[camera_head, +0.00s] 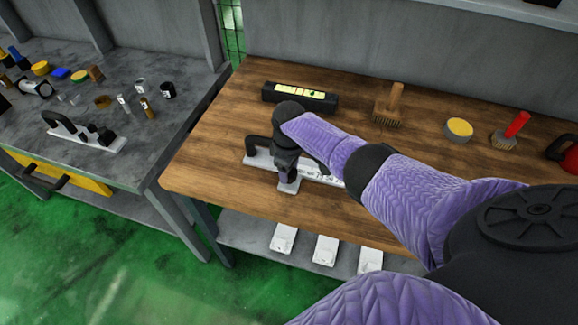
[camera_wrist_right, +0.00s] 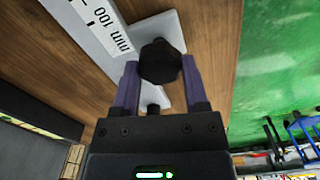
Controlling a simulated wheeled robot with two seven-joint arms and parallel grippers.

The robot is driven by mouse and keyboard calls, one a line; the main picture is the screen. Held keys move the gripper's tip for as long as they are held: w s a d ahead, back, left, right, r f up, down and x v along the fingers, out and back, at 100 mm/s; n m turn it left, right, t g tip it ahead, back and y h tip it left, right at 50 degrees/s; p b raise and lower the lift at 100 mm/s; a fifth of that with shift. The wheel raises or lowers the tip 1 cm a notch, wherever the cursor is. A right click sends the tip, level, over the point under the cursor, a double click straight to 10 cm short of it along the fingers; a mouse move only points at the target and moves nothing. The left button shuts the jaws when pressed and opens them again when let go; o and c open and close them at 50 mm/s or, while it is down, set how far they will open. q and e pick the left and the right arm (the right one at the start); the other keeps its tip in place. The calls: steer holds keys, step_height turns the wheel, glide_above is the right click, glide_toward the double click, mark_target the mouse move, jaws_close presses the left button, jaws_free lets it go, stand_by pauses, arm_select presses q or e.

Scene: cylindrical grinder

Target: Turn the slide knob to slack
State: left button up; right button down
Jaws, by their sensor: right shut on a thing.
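The slide knob (camera_wrist_right: 160,62) is black and faceted, and shows in the right wrist view between the two purple fingers of my right gripper (camera_wrist_right: 160,78). The gripper is shut on it. The knob sits over the pale slide of a white ruler-like gauge (camera_wrist_right: 97,28) marked "100 mm". In the head view the gauge (camera_head: 258,160) lies on the wooden bench, with a black handle at its left end. My right gripper (camera_head: 286,180) points down over it, and my arm hides the knob and part of the gauge. My left gripper is not in view.
A black box with a yellow label (camera_head: 298,97), a wooden brush (camera_head: 388,104), a yellow-topped tin (camera_head: 458,130) and a red-handled brush (camera_head: 511,131) stand behind my arm. A grey bench (camera_head: 60,102) on the left holds small items.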

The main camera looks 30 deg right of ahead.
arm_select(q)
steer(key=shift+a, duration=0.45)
arm_select(e)
steer(key=shift+c, duration=0.5)
jaws_free()
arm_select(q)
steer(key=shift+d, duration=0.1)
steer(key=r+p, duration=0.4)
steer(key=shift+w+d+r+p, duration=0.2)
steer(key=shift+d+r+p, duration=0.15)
arm_select(e)
step_height(320, 180, up, 10)
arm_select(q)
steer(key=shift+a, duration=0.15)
arm_select(e)
steer(key=shift+a+f, duration=0.1)
